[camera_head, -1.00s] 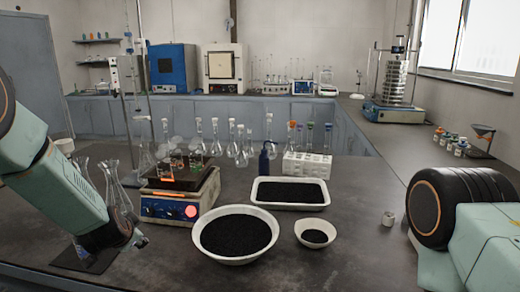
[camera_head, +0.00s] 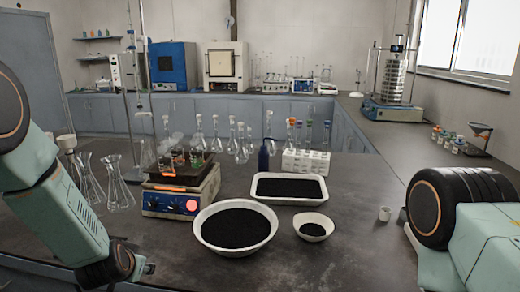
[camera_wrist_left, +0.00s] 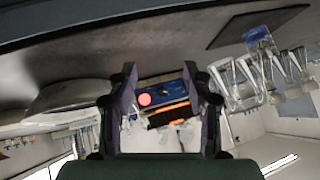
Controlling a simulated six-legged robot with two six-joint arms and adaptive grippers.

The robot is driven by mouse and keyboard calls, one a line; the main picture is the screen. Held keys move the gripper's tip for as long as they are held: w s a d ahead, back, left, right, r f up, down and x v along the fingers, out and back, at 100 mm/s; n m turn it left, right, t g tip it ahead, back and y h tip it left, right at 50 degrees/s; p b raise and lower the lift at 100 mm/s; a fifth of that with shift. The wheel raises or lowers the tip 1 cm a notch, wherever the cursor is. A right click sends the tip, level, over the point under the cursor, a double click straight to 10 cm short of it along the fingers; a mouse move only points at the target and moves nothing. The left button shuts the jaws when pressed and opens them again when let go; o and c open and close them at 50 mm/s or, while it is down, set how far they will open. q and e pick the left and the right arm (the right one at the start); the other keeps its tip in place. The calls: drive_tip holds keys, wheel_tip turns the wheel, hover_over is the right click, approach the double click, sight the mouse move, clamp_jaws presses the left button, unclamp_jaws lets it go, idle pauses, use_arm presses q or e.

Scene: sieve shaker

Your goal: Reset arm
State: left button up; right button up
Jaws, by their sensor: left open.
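My left arm comes in from the left in the head view, and its gripper (camera_head: 148,268) is low over the front of the dark bench (camera_head: 340,255). In the left wrist view, the two fingers of the left gripper (camera_wrist_left: 159,75) stand apart with nothing held between them. The hot plate (camera_wrist_left: 158,95) shows beyond the gap, apart from the fingers. My right arm shows at the right edge of the head view, but its gripper is out of the picture.
Glass flasks (camera_head: 118,190) stand on the bench beside my left arm. The hot plate (camera_head: 180,190), a large bowl (camera_head: 204,244) of black grains, a white tray (camera_head: 290,201), a small bowl (camera_head: 325,237) and a small cup (camera_head: 384,214) stand further right. The front middle is clear.

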use_arm(q)
drive_tip(key=s+d+f+g+b, duration=0.1)
drive_tip(key=s+f, duration=0.5)
drive_tip(key=s, duration=0.7)
drive_tip(key=s+d+f+n+g+h+b, duration=0.1)
drive_tip(key=s+d+f+g, duration=0.3)
drive_tip(key=s, duration=0.9)
drive_tip(key=s+d+f+n+g+h+b, duration=0.1)
drive_tip(key=s+d+f+g+b, duration=0.1)
drive_tip(key=s+f, duration=0.8)
drive_tip(key=s+g, duration=0.1)
drive_tip(key=s, duration=0.3)
drive_tip(key=shift+d+f+g, duration=0.2)
drive_tip(key=shift+d+g, duration=0.2)
drive_tip(key=shift+s+d, duration=0.1)
drive_tip(key=shift+s, duration=0.1)
